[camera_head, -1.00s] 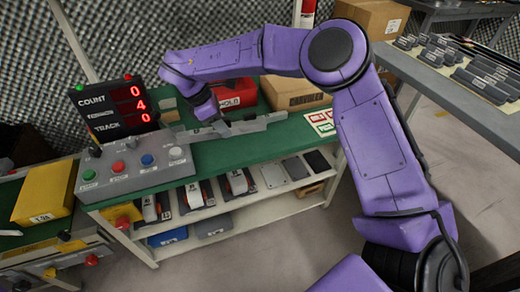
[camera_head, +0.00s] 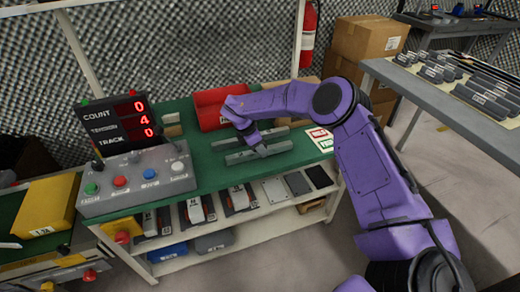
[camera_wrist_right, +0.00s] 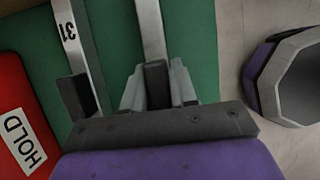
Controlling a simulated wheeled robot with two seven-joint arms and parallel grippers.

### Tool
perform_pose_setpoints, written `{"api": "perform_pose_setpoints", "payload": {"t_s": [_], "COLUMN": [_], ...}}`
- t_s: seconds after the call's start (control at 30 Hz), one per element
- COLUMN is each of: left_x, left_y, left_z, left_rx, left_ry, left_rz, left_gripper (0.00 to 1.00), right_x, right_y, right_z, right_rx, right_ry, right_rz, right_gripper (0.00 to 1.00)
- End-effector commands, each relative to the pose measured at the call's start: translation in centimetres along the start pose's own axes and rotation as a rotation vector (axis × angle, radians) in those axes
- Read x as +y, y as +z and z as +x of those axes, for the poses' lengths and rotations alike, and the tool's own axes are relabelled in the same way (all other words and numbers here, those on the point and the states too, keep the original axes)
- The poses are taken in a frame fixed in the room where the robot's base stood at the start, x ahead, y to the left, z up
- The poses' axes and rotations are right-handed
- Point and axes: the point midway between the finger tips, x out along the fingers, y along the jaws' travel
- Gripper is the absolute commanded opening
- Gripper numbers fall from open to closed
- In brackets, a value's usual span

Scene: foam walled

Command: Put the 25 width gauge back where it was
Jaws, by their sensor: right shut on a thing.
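My right gripper (camera_head: 256,142) is over the green bench top and points down. It is shut on a long grey gauge (camera_head: 270,151), which lies near the bench's front edge. In the right wrist view the held gauge (camera_wrist_right: 151,30) runs away between the fingers (camera_wrist_right: 158,88). Its number is not readable, and I cannot tell whether it touches the bench. My left gripper is not in view.
A red bin (camera_head: 208,106) labelled HOLD stands behind the gauges. A control box (camera_head: 135,183) and count display (camera_head: 118,122) stand at the left. Small red and green cards (camera_head: 321,138) lie on the bench at right. A side table (camera_head: 430,85) holds several grey blocks.

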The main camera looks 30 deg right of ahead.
Motion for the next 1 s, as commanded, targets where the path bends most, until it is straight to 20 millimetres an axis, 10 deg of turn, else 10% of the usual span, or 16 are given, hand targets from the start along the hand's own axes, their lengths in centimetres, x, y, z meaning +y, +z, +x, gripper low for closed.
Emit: {"api": "perform_pose_setpoints", "payload": {"t_s": [0.37, 0.4, 0.47, 0.8, 1.0], "left_x": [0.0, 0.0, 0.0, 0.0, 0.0], "left_y": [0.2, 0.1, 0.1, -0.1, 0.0], "left_z": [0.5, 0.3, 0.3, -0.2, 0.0], "left_rx": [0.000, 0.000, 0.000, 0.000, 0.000], "left_ry": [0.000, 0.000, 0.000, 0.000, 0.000], "left_rz": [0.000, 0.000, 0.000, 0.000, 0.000], "left_gripper": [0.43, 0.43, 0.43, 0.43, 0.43], "right_x": [0.1, 0.0, 0.0, 0.1, 0.1], "right_y": [-0.4, -0.3, -0.3, -0.1, -0.2], "right_z": [0.8, 0.6, 0.6, 0.0, -4.4], "right_rx": [0.001, 0.001, 0.001, 0.001, 0.001], "right_ry": [0.003, 0.002, 0.002, 0.003, 0.007], "right_rz": [0.001, 0.000, 0.000, 0.001, 0.001], "right_gripper": [0.00, 0.40, 0.53, 0.53, 0.53]}}
